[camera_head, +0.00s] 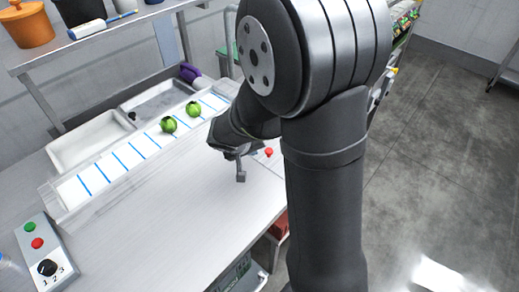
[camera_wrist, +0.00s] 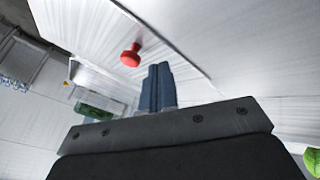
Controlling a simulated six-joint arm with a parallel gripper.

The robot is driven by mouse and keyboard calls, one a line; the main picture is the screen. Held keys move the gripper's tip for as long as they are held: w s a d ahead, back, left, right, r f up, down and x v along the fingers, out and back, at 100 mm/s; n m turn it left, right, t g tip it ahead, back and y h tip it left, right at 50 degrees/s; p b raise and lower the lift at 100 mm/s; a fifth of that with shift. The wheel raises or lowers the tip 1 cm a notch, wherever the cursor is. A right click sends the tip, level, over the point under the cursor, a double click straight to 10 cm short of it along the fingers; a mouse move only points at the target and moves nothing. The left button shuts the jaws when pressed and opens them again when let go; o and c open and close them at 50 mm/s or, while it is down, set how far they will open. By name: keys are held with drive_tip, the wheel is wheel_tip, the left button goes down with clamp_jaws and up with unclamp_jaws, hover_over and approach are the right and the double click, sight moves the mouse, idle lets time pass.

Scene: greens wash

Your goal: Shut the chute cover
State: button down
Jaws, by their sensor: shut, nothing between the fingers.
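The red knob (camera_head: 268,152) is on a pale panel, apparently the chute cover (camera_head: 268,167), at the right end of the metal counter, partly hidden behind my arm. In the wrist view the red knob (camera_wrist: 130,55) stands on the white panel (camera_wrist: 95,30), whose straight edge runs down to the right. I cannot tell how far the cover is open. My gripper (camera_head: 241,177) points down over the counter, left of the knob. In the wrist view my gripper's fingers (camera_wrist: 157,72) are together and empty, just right of and below the knob in the picture, seemingly apart from it.
Two green heads (camera_head: 181,117) lie on the blue-striped strip (camera_head: 110,164) behind my gripper. A white tray (camera_head: 88,143) and a grey tray (camera_head: 158,104) lie behind it. A button box (camera_head: 45,252) stands at the front left. The counter's middle (camera_head: 175,215) is clear.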

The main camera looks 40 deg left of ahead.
drive_tip(key=s+a+v, duration=0.1)
drive_tip(key=v, duration=0.9)
drive_tip(key=shift+d, duration=0.25)
drive_tip(key=shift+s, duration=0.15)
drive_tip(key=x, duration=0.9)
drive_tip(key=shift+f, duration=0.15)
drive_tip(key=w, duration=0.2)
drive_tip(key=shift+w+d+f, duration=0.25)
drive_tip(key=shift+d+f, duration=0.15)
drive_tip(key=shift+w+d+f, duration=0.1)
drive_tip(key=shift+w+d, duration=0.3)
drive_tip(key=shift+w, duration=0.4)
